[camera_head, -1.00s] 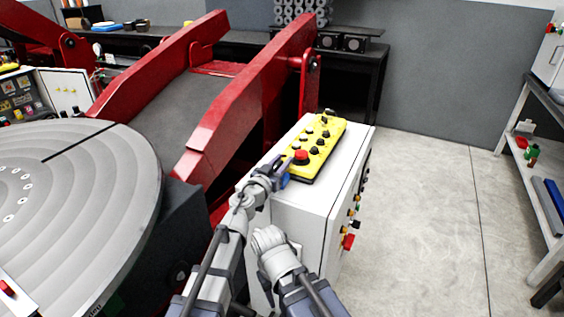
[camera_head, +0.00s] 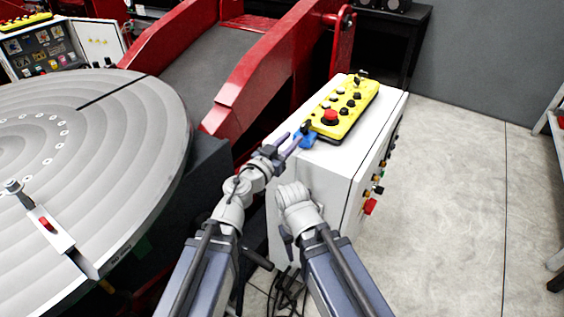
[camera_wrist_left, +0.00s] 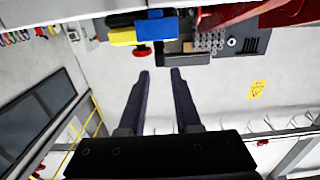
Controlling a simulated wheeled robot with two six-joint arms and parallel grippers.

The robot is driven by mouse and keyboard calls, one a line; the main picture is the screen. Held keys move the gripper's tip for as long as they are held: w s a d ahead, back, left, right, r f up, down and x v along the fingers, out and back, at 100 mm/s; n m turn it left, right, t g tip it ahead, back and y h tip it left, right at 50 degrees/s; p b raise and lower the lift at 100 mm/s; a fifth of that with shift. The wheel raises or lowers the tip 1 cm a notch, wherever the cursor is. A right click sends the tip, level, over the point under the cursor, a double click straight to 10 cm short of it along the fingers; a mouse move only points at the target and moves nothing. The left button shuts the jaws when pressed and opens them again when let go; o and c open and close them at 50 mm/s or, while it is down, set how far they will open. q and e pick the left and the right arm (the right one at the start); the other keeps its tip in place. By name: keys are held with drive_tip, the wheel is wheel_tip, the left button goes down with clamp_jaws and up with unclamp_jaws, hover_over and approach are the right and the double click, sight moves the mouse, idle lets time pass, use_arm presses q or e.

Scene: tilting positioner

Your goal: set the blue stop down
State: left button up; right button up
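The blue stop (camera_head: 306,140) stands on the white cabinet top, at the near left end of the yellow control box (camera_head: 345,107). A dark part shows on top of it. My left gripper (camera_head: 293,146) is just to its near left in the head view. In the left wrist view its two dark fingers (camera_wrist_left: 159,75) are apart with nothing between them. The blue stop (camera_wrist_left: 155,27) shows beyond the fingertips, in front of the yellow box (camera_wrist_left: 122,37). My right arm's wrist shows beside the left arm, but I cannot make out its gripper.
The white cabinet (camera_head: 318,182) has buttons and a red knob on its right side. The red positioner frame (camera_head: 262,80) rises behind on the left. The round grey table (camera_head: 150,125) fills the left. Open floor (camera_head: 450,200) lies to the right.

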use_arm(q)
drive_tip(key=shift+w, duration=0.1)
drive_tip(key=a+f+n+g+y, duration=0.2)
drive_tip(key=a+f+n+y, duration=0.65)
drive_tip(key=a+y, duration=0.5)
use_arm(e)
drive_tip(key=shift+o, duration=0.4)
use_arm(q)
drive_tip(key=s+d+f+m+g+h, duration=0.1)
drive_tip(key=s+f+m+g, duration=0.1)
drive_tip(key=s+f+g, duration=0.4)
drive_tip(key=s+d+f+m+g+h, duration=0.1)
drive_tip(key=s+f+g, duration=0.6)
drive_tip(key=s, duration=0.7)
drive_tip(key=shift+s+d+f+m, duration=0.15)
drive_tip(key=shift+s+d+m, duration=0.25)
drive_tip(key=shift+d+m, duration=0.6)
drive_tip(key=shift+a+m, duration=0.25)
